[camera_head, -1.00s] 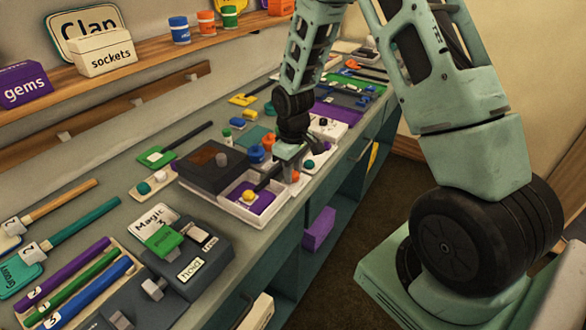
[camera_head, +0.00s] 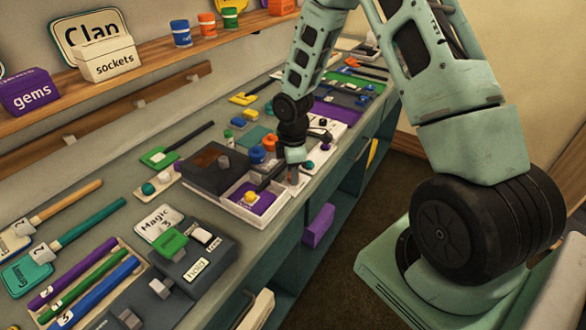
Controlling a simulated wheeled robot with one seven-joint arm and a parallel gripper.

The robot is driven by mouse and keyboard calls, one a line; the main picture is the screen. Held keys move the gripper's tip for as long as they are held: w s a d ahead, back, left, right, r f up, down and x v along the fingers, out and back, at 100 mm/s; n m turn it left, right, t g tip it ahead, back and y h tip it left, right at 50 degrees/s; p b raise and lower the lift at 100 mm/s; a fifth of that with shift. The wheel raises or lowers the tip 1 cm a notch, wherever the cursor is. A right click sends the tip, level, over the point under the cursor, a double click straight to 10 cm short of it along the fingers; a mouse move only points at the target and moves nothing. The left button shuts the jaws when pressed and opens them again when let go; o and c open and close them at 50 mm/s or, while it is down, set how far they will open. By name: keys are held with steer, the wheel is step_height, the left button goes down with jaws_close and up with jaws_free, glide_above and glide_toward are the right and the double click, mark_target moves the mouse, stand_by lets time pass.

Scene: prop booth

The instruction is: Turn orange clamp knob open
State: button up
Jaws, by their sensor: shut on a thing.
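My gripper (camera_head: 294,171) points down at the right end of a white tray (camera_head: 241,217) on the bench. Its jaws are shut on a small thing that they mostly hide. How far the knob is turned cannot be seen. The tray has a purple floor, and a yellow ball (camera_head: 250,196) with a dark rod lies in it.
A dark box (camera_head: 213,178) stands left of the tray. Blue (camera_head: 257,154) and orange (camera_head: 269,141) round pieces stand close behind my gripper. A white panel with small knobs lies beyond. The bench's front edge (camera_head: 274,229) is close by on the right.

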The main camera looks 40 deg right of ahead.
steer(key=shift+n, duration=0.4)
steer(key=o, duration=1)
steer(key=shift+c, duration=0.2)
steer(key=shift+r, duration=0.1)
step_height(320, 180, up, 17)
steer(key=shift+b, duration=0.3)
steer(key=shift+r, duration=0.1)
